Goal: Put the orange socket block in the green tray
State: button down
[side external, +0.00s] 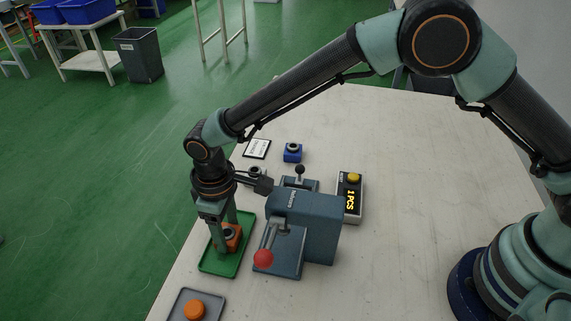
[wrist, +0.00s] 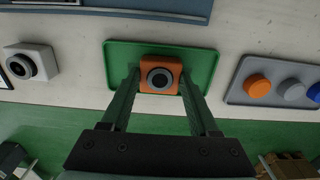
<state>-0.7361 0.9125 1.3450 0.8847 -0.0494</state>
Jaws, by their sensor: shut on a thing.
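The orange socket block (side external: 233,239) has a dark round socket on top. It is between the two fingers of my gripper (side external: 226,236), which is shut on it. In the wrist view the orange socket block (wrist: 174,88) sits between the fingertips (wrist: 161,82), over the middle of the green tray (wrist: 120,62). In the side view it is within the outline of the green tray (side external: 213,268), low down. I cannot tell whether it touches the tray floor.
A blue-grey press (side external: 308,222) with a red-knobbed lever (side external: 263,258) stands right of the tray. A grey tray with coloured caps (wrist: 285,92) is beside it. A blue block (side external: 292,153), a white block (wrist: 30,62) and a counter box (side external: 351,197) are also on the table.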

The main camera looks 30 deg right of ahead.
aim_at(227, 232)
jog(key=shift+c, duration=0.7)
grip_release()
notch_tip(227, 232, up, 12)
jog(key=w+d+r+m, duration=0.2)
jog(key=d+r, duration=0.4)
jog(key=d, duration=0.1)
jog(key=s+d+r+m+t, duration=0.2)
jog(key=s+d+r, duration=0.15)
jog(key=d, duration=0.65)
jog(key=s+d+r+m+t, duration=0.2)
jog(key=d+r, duration=0.2)
jog(key=d, duration=0.5)
jog(key=s+d+f+m+t, duration=0.1)
jog(key=s+d+f+m, duration=0.1)
jog(key=s+d, duration=0.3)
jog(key=d+m, duration=0.1)
jog(key=d, duration=0.2)
jog(key=shift+s+t, duration=0.3)
